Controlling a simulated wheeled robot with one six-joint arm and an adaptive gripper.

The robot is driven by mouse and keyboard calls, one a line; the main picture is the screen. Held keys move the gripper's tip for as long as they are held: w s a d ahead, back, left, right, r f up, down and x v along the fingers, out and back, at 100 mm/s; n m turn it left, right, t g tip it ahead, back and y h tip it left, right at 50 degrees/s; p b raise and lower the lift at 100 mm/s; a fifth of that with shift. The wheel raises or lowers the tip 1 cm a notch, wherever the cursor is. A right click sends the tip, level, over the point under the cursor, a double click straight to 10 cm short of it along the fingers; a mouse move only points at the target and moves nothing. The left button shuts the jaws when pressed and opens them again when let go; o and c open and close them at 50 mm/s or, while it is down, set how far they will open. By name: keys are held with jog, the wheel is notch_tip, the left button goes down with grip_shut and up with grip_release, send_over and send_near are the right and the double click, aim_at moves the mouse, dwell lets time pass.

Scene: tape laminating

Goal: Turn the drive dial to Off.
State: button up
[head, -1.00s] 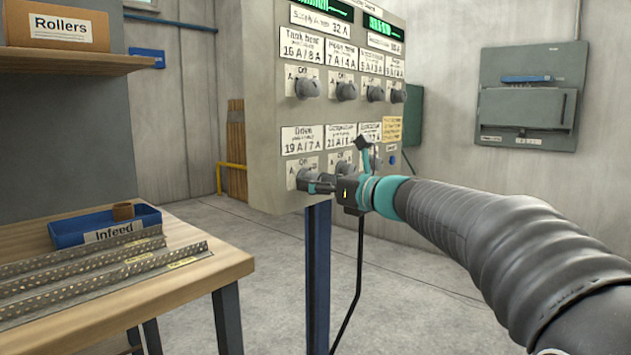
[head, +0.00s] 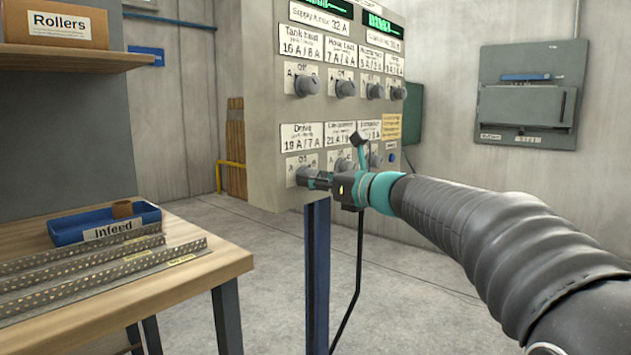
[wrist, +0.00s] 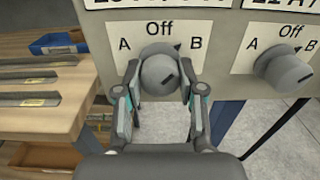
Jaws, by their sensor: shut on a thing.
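The drive dial (wrist: 158,72) is a grey round knob on the panel, under the "Drive" label (head: 303,137) in the lower row. In the wrist view its plate reads A at left, Off on top and B at right. A dark pointer shows at the dial's upper right, toward B rather than straight up at Off. My gripper (wrist: 160,88) is shut on the dial, one finger on each side. In the head view my gripper (head: 317,179) reaches the dial from the right, and its fingers partly hide it.
A similar dial (wrist: 284,69) sits close at the right. More dials, such as one above (head: 307,84), fill the panel (head: 265,110). A wooden table (head: 225,262) with a blue bin (head: 80,228) and metal strips stands at left. The floor beyond is clear.

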jog(key=n+b, duration=0.4)
jog(key=shift+a+f, duration=0.1)
jog(key=shift+f, duration=0.1)
jog(key=shift+r+n+b, duration=0.2)
jog(key=shift+n+b, duration=1.6)
jog(key=shift+n, duration=0.4)
jog(key=o, duration=1.1)
jog(key=shift+a, duration=0.15)
jog(key=shift+o, duration=0.2)
jog(key=v, duration=1.2)
